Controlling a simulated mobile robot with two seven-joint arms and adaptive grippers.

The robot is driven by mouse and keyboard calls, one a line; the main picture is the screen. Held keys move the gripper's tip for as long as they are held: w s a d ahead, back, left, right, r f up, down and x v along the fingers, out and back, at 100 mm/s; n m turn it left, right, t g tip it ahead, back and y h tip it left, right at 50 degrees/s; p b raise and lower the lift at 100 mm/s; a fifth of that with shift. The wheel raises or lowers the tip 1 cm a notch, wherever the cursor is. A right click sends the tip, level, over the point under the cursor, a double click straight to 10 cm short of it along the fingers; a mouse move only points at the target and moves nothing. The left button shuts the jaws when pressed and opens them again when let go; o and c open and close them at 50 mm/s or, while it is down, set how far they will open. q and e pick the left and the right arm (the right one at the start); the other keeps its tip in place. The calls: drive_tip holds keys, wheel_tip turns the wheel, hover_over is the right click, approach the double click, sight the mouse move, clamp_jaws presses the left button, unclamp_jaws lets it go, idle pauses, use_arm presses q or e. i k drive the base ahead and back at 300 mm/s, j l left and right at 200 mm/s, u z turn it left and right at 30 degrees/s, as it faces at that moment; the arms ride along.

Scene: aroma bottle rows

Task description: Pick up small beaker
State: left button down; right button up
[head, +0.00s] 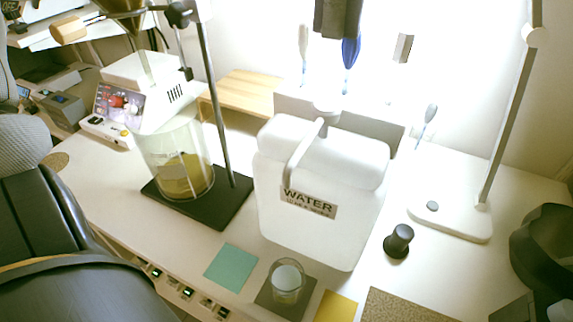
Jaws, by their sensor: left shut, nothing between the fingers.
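The small beaker (287,283) is clear glass with something pale blue-white in it. It stands upright on a dark olive square mat (262,300) near the table's front edge. My left gripper (85,275) shows as a large dark form in the lower left corner. It is shut, holds nothing, and is well to the left of the small beaker, not touching it. Its fingertips cannot be made out.
A white WATER container (320,165) stands behind the small beaker. A large beaker (165,150) with yellow-brown liquid stands on a black stand base (215,208). Teal (230,267) and yellow (336,307) squares flank the mat. A black knob-like object (398,241) stands to the right.

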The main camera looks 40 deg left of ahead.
sight(286, 276)
drive_tip(key=k, duration=1)
